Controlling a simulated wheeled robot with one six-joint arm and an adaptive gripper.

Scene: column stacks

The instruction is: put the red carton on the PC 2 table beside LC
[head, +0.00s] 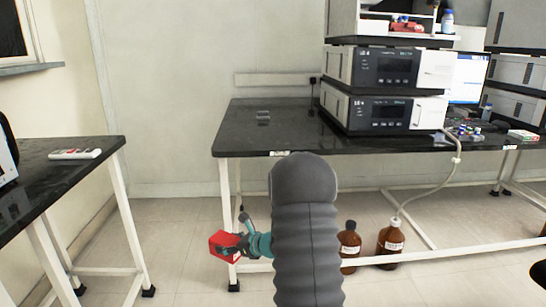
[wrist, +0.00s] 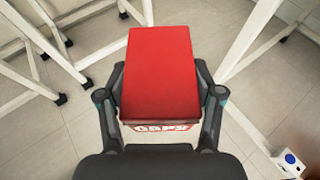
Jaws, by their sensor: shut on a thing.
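The red carton (wrist: 160,72) fills the middle of the wrist view, held between the two fingers of my gripper (wrist: 160,105). In the head view the red carton (head: 224,246) shows low, left of my arm, below the level of the table tops. My gripper (head: 246,243) is shut on it there, partly hidden behind my arm. A black-topped table (head: 240,135) stands ahead, with stacked LC instruments (head: 385,68) on its right part. A small label (head: 279,153) is on its front edge, too small to read.
Another black table (head: 85,165) stands at the left with a white and red item (head: 75,154) on it. A small grey object (head: 263,117) lies on the middle table, whose left part is otherwise clear. Brown bottles (head: 391,243) stand on the floor beneath, with a tube rising from one.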

